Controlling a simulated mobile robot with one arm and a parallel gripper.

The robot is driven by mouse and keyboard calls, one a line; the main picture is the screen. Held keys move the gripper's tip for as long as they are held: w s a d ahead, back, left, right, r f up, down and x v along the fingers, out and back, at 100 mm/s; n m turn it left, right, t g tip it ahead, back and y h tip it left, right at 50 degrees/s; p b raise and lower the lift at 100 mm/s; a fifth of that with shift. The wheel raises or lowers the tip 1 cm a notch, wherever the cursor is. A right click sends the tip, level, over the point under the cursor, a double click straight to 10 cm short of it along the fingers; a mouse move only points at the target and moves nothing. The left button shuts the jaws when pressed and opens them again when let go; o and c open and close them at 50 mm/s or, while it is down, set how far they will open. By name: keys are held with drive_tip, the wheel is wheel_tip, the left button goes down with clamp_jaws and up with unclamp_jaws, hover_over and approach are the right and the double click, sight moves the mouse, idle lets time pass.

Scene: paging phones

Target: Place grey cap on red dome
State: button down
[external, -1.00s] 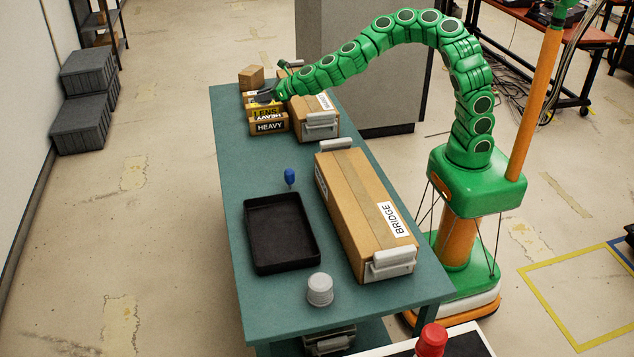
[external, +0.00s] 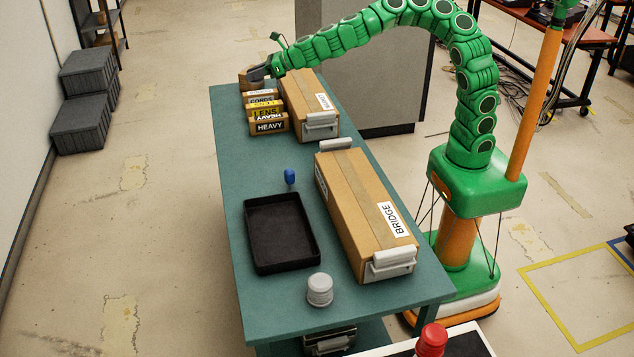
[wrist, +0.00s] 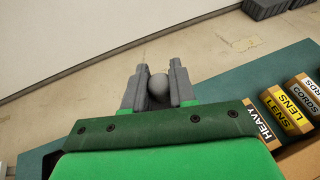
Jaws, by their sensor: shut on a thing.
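My gripper (external: 256,74) is at the far end of the teal table, in front of a small brown box in the external view. In the wrist view my gripper (wrist: 157,88) has its two grey fingers closed around a grey rounded thing (wrist: 158,88); only its smooth round top shows, so I cannot tell exactly what it is. A grey ribbed cap-like piece (external: 320,290) stands upright on the near end of the table, far from my gripper. A red dome (external: 432,341) shows at the bottom edge of the external view, beside the table's near end.
Several labelled blocks (external: 268,127) and a carton (external: 308,106) sit near my gripper. A long carton marked BRIDGE (external: 366,215), a black tray (external: 281,265) and a blue knob (external: 290,176) occupy the table (external: 232,205). The table's left strip is clear.

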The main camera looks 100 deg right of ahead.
drive_tip(key=w+a+n+y, duration=0.3)
drive_tip(key=a+n+y, duration=0.3)
drive_tip(key=a, duration=1.8)
drive_tip(key=s+a+n+g+y, duration=0.1)
drive_tip(key=s+a+n+y, duration=0.15)
drive_tip(key=a, duration=0.95)
drive_tip(key=s+a+n+g+y, duration=0.2)
drive_tip(key=a+n+y, duration=0.15)
drive_tip(key=a, duration=0.75)
drive_tip(key=s+a+n+g+y, duration=0.6)
drive_tip(key=s+a+n+g, duration=0.55)
drive_tip(key=s+a, duration=2.1)
hover_over(436, 333)
drive_tip(key=shift+m, duration=0.45)
drive_tip(key=f, duration=1.3)
drive_tip(key=shift+s+d+f, duration=0.25)
drive_tip(key=shift+d+f, duration=0.15)
drive_tip(key=shift+w+a+f, duration=0.15)
drive_tip(key=shift+a+f, duration=0.05)
drive_tip(key=shift+f, duration=0.2)
drive_tip(key=shift+w+a+f, duration=0.1)
drive_tip(key=shift+a+f, duration=0.1)
drive_tip(key=shift+f, duration=0.2)
wheel_tip(436, 333, down, 2)
drive_tip(key=shift+f, duration=0.25)
